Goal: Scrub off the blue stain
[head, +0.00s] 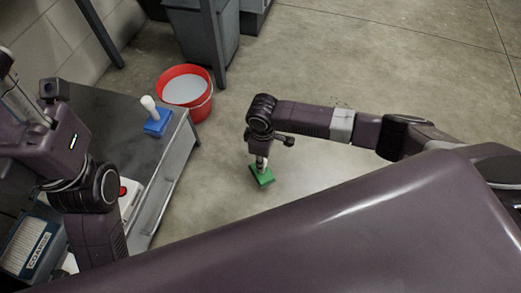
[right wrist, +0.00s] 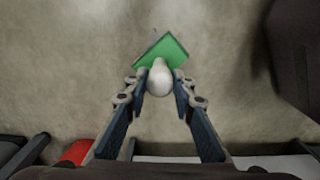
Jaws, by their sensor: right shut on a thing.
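A green scrubber (head: 262,177) with a white knob handle is in my right gripper (head: 262,160), over the concrete floor. In the right wrist view the fingers of my right gripper (right wrist: 160,95) are shut on the white knob, and the green block (right wrist: 165,50) lies beyond it. I cannot tell whether the block touches the floor. A blue scrubber (head: 157,123) with a white knob stands on the grey bench. I make out no blue stain in either view. My left arm is at the left edge, over the bench; its fingers cannot be made out clearly.
A red bucket (head: 186,92) with pale liquid stands on the floor beyond the grey bench (head: 95,108). A grey bin (head: 207,45) is behind it. A box with a red button (head: 123,191) and a labelled container (head: 30,245) are at lower left. The floor at right is open.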

